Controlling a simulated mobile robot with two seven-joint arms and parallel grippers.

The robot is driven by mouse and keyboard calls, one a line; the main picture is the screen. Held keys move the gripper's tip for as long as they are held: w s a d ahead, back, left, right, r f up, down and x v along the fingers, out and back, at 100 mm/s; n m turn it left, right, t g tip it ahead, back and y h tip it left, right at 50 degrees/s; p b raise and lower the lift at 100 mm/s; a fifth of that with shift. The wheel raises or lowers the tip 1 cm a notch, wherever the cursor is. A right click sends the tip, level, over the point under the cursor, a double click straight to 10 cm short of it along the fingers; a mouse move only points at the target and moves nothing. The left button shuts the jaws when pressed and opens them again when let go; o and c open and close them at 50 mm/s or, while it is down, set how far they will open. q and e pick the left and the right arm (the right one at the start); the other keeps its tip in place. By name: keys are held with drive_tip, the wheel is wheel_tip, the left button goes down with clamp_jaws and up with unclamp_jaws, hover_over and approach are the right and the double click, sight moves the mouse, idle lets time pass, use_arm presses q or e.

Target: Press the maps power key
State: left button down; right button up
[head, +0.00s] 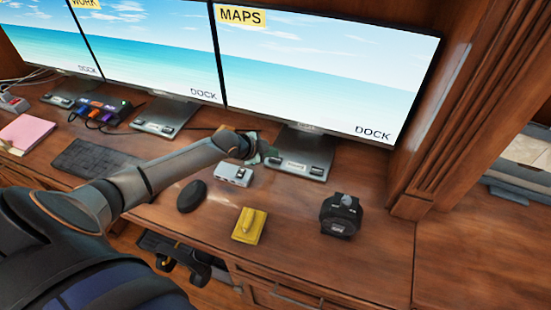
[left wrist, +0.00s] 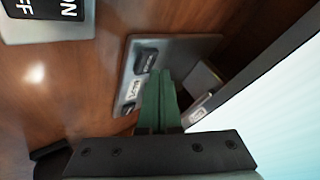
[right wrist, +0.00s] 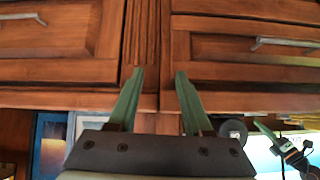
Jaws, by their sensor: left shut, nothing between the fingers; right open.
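The MAPS monitor (head: 325,65) stands at the right of the desk and shows a sea picture with the word DOCK. Its flat grey stand base (head: 312,172) carries dark keys and a pale label. In the left wrist view the base (left wrist: 185,48) shows one black key (left wrist: 146,62) near the fingertips and another black key (left wrist: 128,108) beyond the label; their lettering is too small to read. My left gripper (head: 262,153) is shut and empty, its green fingertips (left wrist: 160,72) over the base beside the nearer key. I cannot tell whether they touch. My right gripper (right wrist: 160,80) is open and empty, facing drawer fronts.
A small grey switch box (head: 234,175), a black mouse (head: 191,196), a yellow item (head: 248,226) and a black device (head: 341,215) sit on the desk. The WORK monitor (head: 150,45) stands to the left. A wood pillar (head: 450,110) rises at the right.

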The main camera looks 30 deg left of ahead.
sight(272, 161)
use_arm(q)
drive_tip(key=shift+f, duration=0.1)
idle(0.5)
drive_tip(key=shift+f, duration=0.35)
drive_tip(key=shift+f+b, duration=0.1)
drive_tip(key=shift+b, duration=0.2)
drive_tip(key=shift+r+p, duration=0.55)
drive_tip(key=shift+p, duration=0.1)
wheel_tip(272, 161, up, 4)
drive_tip(key=p, duration=0.3)
drive_tip(key=shift+f, duration=0.2)
drive_tip(key=shift+r+p, duration=0.7)
drive_tip(key=shift+r, duration=0.55)
